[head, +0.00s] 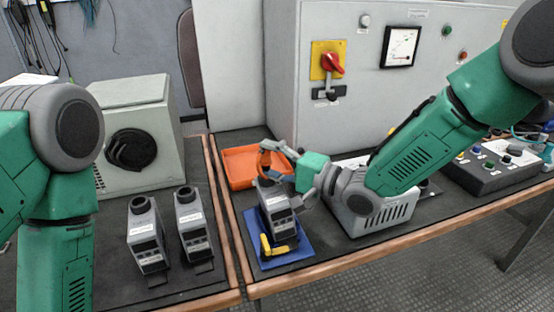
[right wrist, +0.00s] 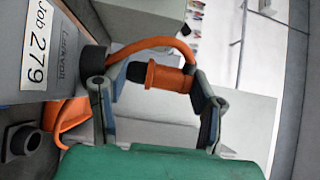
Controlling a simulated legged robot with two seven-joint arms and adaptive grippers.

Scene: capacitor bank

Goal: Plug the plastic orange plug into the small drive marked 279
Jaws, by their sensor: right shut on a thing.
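The orange plug (right wrist: 168,78) has a black tip and an orange cable arching over it. My right gripper (head: 272,160) is shut on it, and the plug lies between the two fingers (right wrist: 155,115) in the right wrist view. The drive (head: 277,212) stands upright on a blue mat, just below the gripper. Its label (right wrist: 35,47) reads Job 279 in the right wrist view. Its dark round top (right wrist: 93,60) is close beside one finger, which partly hides it; I cannot tell if they touch. The plug's tip points toward it. My left gripper is out of view.
Two similar drives (head: 146,235) (head: 191,222) stand on the left table. An orange tray (head: 238,180) lies behind the drive, and a yellow item (head: 267,245) is at its base on the blue mat (head: 297,250). A large grey cabinet (head: 350,85) closes the back.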

